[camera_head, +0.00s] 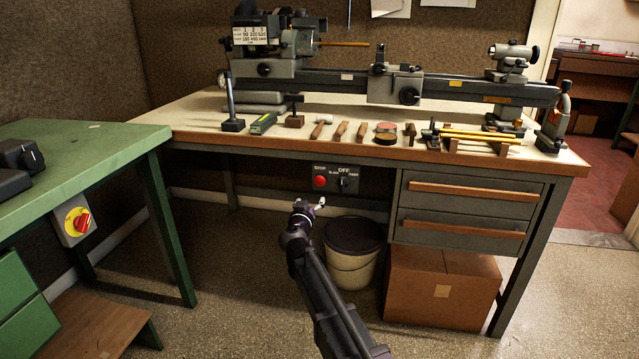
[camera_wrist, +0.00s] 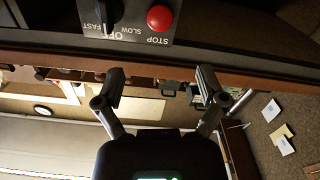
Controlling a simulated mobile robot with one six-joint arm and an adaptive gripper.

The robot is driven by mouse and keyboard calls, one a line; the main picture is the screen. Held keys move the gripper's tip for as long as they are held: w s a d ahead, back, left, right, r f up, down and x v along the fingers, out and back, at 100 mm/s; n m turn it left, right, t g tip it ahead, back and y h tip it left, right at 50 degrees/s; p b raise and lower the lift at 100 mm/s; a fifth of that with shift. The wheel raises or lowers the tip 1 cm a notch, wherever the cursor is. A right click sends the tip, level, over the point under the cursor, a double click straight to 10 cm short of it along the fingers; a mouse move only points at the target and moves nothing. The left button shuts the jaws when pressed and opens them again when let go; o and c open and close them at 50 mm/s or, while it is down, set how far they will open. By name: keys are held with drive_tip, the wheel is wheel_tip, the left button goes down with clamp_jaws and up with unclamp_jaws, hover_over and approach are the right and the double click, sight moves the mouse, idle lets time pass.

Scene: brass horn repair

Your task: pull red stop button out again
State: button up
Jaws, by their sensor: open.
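The red stop button (camera_head: 320,182) sits on a dark control panel (camera_head: 332,190) under the front edge of the lathe bench, left of a black rotary switch (camera_head: 344,183). The wrist view is upside down and shows the red button (camera_wrist: 159,18) beside the word STOP, with the black switch (camera_wrist: 108,12) to its left. My gripper (camera_wrist: 158,85) is open and empty, its two fingers apart and clear of the button. In the head view my gripper (camera_head: 318,205) is small, just below and in front of the panel. Whether the button is pressed in cannot be told.
The lathe bench (camera_head: 400,151) overhangs the panel, with tools and a lathe on top. A bucket (camera_head: 352,265) and a cardboard box (camera_head: 440,290) stand below. A green bench (camera_head: 90,150) with a red-yellow switch (camera_head: 78,221) is at left.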

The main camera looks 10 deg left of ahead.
sight(319, 182)
drive_tip(key=w, duration=1.3)
drive_tip(key=shift+d, duration=0.25)
